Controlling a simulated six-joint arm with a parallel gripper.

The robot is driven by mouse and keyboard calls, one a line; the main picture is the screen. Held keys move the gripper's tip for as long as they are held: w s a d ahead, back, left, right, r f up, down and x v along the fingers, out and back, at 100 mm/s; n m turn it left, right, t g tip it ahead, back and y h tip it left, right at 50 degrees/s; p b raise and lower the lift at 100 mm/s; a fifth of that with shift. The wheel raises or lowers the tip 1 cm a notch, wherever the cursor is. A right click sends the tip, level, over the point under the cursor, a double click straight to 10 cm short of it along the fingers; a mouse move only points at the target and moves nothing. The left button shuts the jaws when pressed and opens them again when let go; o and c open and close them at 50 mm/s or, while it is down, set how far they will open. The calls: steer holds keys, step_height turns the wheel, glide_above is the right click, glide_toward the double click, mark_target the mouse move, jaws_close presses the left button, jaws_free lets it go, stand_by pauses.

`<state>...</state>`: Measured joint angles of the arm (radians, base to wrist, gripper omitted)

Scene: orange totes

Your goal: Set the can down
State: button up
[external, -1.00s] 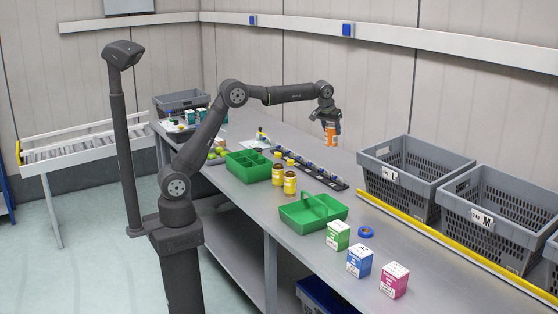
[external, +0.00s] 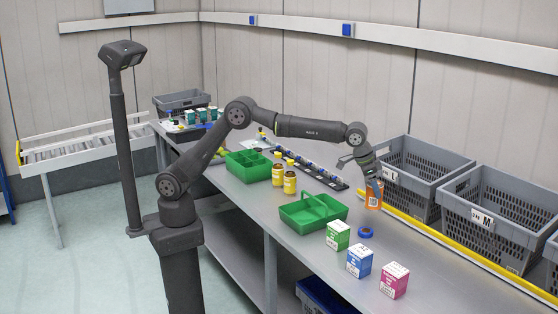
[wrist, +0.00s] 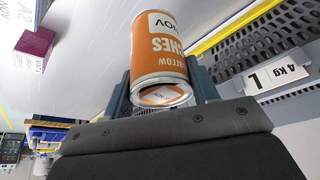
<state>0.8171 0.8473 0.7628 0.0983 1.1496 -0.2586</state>
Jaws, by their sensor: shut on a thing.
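An orange can with a white label (external: 374,196) is held in my gripper (external: 372,185), in front of the grey crate marked L. The can looks slightly tilted in the external view. In the wrist view the can (wrist: 158,55) sits between the two fingers of my gripper (wrist: 160,85), which are shut on it. Its orange side with white lettering and its metal-rimmed end show. Whether its bottom touches the table (external: 330,250) I cannot tell.
A yellow rail (external: 450,245) runs before the crates marked L (external: 425,200) and M (external: 460,222). Yellow bottles (external: 290,180) stand further left.

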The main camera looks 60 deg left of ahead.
steer(key=s+d+f+m, duration=0.3)
steer(key=s+d, duration=0.6)
steer(key=d, duration=0.1)
steer(key=shift+g+h, duration=0.4)
steer(key=shift+h, duration=0.1)
steer(key=shift+w+a+f, duration=0.35)
steer(key=shift+w+f, duration=1.45)
steer(key=shift+w, duration=0.05)
steer(key=shift+w+a+f, duration=0.3)
steer(key=shift+w+f, duration=1.5)
steer(key=shift+w+a+f, duration=0.35)
steer(key=shift+w+f, duration=1.45)
steer(key=shift+w, duration=0.05)
steer(key=shift+f, duration=0.15)
steer(key=o, duration=1.2)
steer(key=v, duration=1.2)
